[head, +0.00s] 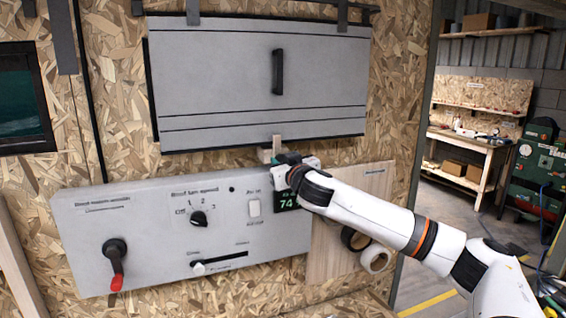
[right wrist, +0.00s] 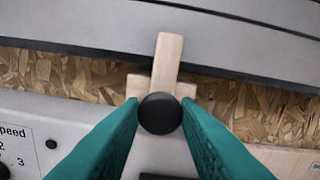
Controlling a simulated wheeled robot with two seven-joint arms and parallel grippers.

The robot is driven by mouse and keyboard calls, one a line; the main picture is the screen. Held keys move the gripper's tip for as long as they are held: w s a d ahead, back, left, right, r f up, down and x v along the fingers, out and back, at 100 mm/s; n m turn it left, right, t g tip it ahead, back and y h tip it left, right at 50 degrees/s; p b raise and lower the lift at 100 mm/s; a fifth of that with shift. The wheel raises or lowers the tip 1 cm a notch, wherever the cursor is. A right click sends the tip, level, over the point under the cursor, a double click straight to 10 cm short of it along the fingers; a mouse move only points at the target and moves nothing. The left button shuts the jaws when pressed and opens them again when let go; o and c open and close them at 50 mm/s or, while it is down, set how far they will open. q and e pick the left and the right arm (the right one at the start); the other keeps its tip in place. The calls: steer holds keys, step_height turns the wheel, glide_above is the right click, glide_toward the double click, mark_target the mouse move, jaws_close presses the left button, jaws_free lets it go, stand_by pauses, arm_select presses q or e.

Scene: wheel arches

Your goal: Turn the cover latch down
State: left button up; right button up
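The cover latch (head: 276,143) is a small pale wooden piece just below the grey cover (head: 230,75). In the right wrist view the latch (right wrist: 170,55) points up, its upper end over the cover's lower edge, with a short crosspiece and a round black knob (right wrist: 161,113) in front. My right gripper (head: 283,161) is at the latch from below right. Its green fingers (right wrist: 161,118) lie on both sides of the knob and appear to touch it. In the head view the gripper hides the latch's lower part. My left gripper is not in view.
A grey control panel (head: 150,225) with a red-tipped lever (head: 115,265), a dial (head: 198,218) and a slider sits below the cover. Tape rolls (head: 375,258) hang under my right arm. A workbench (head: 465,145) stands at the back right.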

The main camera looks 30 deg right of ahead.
steer(key=shift+f+m+b, duration=0.2)
steer(key=shift+m+b, duration=0.3)
steer(key=shift+b, duration=0.3)
steer(key=shift+c, duration=0.4)
steer(key=shift+r+m+b, duration=0.1)
steer(key=shift+m+b, duration=5.1)
steer(key=shift+m, duration=3.5)
steer(key=o, duration=1)
steer(key=shift+d, duration=0.1)
steer(key=shift+s, duration=0.1)
